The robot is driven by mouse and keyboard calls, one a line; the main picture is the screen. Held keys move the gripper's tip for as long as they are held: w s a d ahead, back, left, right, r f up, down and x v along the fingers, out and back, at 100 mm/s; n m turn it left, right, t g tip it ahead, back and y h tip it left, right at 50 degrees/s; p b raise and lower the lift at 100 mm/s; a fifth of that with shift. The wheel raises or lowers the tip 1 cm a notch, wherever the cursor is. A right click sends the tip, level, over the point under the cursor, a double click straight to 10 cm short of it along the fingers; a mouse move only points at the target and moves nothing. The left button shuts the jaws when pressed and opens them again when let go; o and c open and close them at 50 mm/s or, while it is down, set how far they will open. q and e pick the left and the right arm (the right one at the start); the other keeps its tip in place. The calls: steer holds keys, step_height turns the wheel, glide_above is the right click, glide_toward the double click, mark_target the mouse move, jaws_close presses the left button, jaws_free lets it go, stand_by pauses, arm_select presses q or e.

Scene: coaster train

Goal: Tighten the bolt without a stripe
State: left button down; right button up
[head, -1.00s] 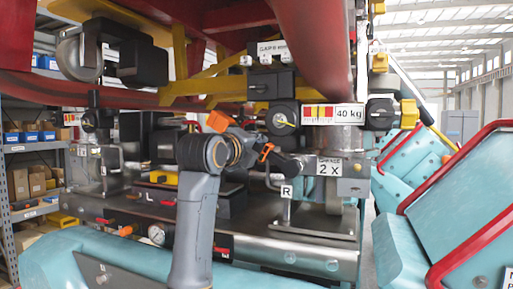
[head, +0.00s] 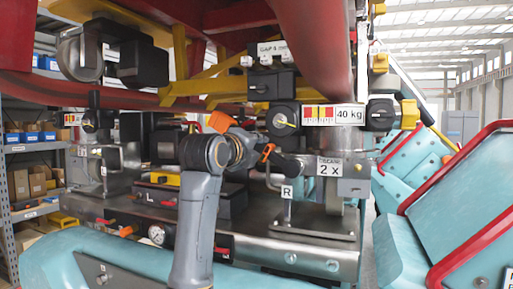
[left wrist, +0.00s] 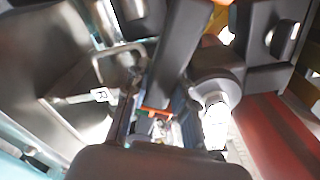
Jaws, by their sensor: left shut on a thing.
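My left arm rises from below in the head view. My left gripper (head: 283,163) is at the middle, just left of the block with the "2 X" label (head: 329,167). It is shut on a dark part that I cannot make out. In the left wrist view, a dark bar (left wrist: 184,50) and a round grey part (left wrist: 218,85) are close to the camera. Small pale bolt heads (head: 264,60) sit in a row under the upper label. Bolt heads (head: 332,265) also show on the front beam. I cannot tell which bolt has no stripe. My right gripper is not in view.
A red tube (head: 312,45) and yellow braces (head: 205,88) hang overhead. A "40 kg" label (head: 349,115) is above the gripper. A plate marked "R" (head: 286,192) is just below it. Teal panels with red rails (head: 455,165) stand at right. Shelves with boxes (head: 35,182) are at left.

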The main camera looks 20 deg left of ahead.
arm_select(q)
steer(key=shift+w+a+r, duration=0.1)
steer(key=shift+w+r, duration=0.15)
steer(key=shift+w, duration=0.35)
stand_by(3.2)
steer(key=shift+s, duration=0.3)
steer(key=shift+s+b, duration=0.95)
steer(key=shift+s, duration=1)
steer(key=shift+w, duration=0.1)
